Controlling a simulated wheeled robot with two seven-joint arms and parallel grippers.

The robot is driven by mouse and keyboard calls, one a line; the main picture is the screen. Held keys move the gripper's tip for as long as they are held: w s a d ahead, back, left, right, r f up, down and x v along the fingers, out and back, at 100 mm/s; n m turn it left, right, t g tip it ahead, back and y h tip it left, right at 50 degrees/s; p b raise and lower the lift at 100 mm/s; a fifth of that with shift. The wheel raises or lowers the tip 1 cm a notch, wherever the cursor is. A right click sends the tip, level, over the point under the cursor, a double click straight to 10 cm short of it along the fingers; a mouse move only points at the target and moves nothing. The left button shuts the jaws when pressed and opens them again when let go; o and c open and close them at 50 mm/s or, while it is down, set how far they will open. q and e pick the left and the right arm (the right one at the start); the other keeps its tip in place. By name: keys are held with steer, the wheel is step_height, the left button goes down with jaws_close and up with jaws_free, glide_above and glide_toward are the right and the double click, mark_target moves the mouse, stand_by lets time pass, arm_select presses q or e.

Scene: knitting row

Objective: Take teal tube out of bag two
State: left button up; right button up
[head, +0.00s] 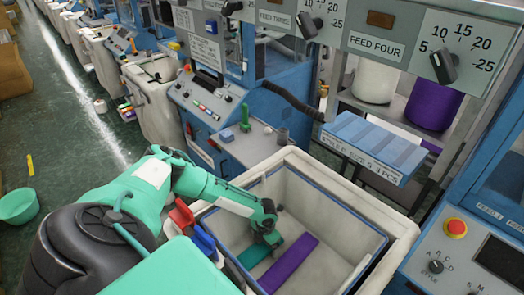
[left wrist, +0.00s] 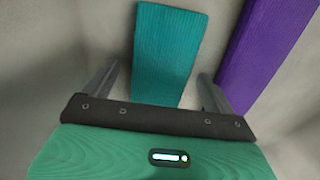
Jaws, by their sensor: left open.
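The teal tube (head: 254,256) lies on the floor of a pale, open-topped bag (head: 402,240); no number shows on the bag. My left gripper (head: 272,240) reaches down into this bag, over the teal tube. In the left wrist view the gripper (left wrist: 160,82) is open, with the near part of the teal tube (left wrist: 168,50) between its two fingers. Neither finger clearly touches it. The gripper hides part of the tube in the head view. My right gripper is not in view.
A purple tube (head: 288,263) lies beside the teal one, to its right; it also shows in the left wrist view (left wrist: 262,55). The bag walls enclose the gripper. A blue tray (head: 374,148) juts out behind the bag, and a control panel (head: 455,262) stands to the right.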

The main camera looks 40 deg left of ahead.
arm_select(q)
steer(key=c, duration=1.1)
steer(key=shift+o, duration=0.2)
steer(key=shift+r, duration=0.1)
